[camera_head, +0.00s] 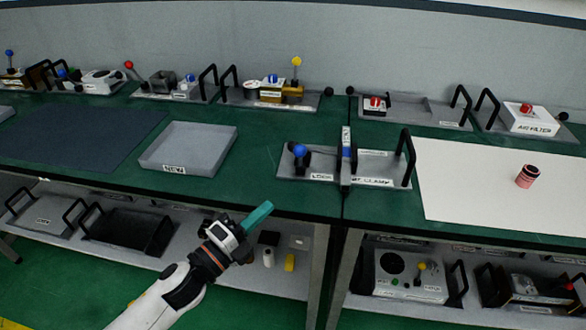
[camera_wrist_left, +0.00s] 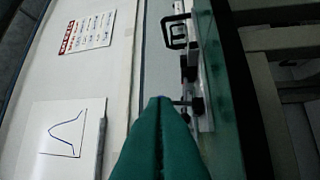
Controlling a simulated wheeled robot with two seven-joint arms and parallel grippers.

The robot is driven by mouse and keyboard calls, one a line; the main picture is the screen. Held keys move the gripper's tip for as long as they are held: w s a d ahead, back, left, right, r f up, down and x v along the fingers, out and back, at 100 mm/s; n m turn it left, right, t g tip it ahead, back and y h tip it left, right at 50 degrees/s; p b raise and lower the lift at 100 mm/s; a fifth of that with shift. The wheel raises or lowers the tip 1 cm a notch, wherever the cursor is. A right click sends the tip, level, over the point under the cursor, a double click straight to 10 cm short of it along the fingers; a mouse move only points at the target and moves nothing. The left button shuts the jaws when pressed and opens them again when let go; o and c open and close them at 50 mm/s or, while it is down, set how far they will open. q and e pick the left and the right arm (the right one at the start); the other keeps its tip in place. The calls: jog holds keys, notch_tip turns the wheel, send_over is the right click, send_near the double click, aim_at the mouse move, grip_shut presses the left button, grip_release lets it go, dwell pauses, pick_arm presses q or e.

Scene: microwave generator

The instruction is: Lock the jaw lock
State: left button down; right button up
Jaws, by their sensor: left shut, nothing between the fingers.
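The clamp unit is a grey tray (camera_head: 374,180) at the front edge of the green bench, near the middle of the head view. A lever with a blue ball knob (camera_head: 300,151) stands at its left side, behind a plate (camera_head: 321,177) that reads LOCK. An upright grey and blue part (camera_head: 346,155) stands in the tray's middle. My left gripper (camera_head: 268,208) has teal fingers shut with nothing between them. It is in front of the bench, left of and lower than the clamp unit, apart from it. Its fingers also show in the left wrist view (camera_wrist_left: 160,102).
An empty grey tray (camera_head: 188,148) lies left of the clamp unit, and a white mat (camera_head: 500,185) with a red can (camera_head: 527,176) lies right. Handled trays line the back. A lower shelf (camera_head: 290,282) holds small items. Bench space between the empty tray and clamp unit is clear.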

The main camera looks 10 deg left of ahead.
aim_at(300, 158)
pick_arm(q)
jog(key=p+x, duration=0.2)
jog(key=x, duration=0.8)
jog(key=shift+p, duration=0.35)
jog(key=shift+w+a+r+p, duration=0.15)
jog(key=shift+w, duration=0.45)
jog(key=shift+w+a+r+p, duration=0.1)
jog(key=shift+w+p, duration=0.05)
jog(key=shift+w, duration=0.45)
jog(key=shift+w+a, duration=0.25)
jog(key=shift+w, duration=0.5)
